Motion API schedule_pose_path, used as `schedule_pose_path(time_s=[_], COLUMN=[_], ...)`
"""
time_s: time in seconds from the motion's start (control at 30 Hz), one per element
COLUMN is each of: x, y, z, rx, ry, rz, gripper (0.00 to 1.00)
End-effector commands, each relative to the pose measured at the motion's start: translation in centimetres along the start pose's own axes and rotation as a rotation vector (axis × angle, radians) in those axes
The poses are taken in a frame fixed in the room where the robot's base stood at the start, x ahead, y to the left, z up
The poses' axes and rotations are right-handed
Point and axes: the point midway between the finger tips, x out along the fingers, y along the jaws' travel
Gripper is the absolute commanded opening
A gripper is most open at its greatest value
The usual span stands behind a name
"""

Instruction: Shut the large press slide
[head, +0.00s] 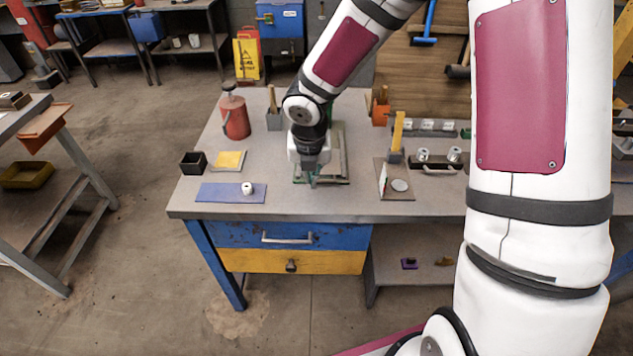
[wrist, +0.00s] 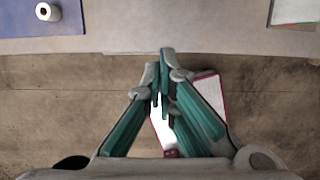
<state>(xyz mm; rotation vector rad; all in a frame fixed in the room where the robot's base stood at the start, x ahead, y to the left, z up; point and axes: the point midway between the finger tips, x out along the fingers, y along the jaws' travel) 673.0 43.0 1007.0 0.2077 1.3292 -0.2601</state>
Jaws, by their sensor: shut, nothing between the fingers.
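I cannot tell for sure which part is the large press slide. A flat frame with green edges (head: 339,143) lies on the workbench, partly hidden behind my gripper. In the head view, my gripper (head: 312,183) points down at the front part of the bench. In the wrist view, my gripper (wrist: 164,52) is shut and empty, its fingertips showing against the bench's front edge.
The grey workbench (head: 285,206) has a blue drawer (head: 240,236) and a yellow drawer (head: 330,262), both looking closed. A blue mat (head: 215,193) with a white roll (head: 247,188) lies left. A red can (head: 235,118) stands behind. Bare floor lies in front.

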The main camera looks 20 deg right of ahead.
Motion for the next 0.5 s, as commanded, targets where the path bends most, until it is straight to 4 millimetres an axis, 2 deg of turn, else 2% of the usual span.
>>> schedule_pose_path(time_s=[0.5], x=[8.4], y=[0.0], z=[-0.1], rx=[0.002], ry=[0.002], rz=[-0.002], gripper=[0.0])
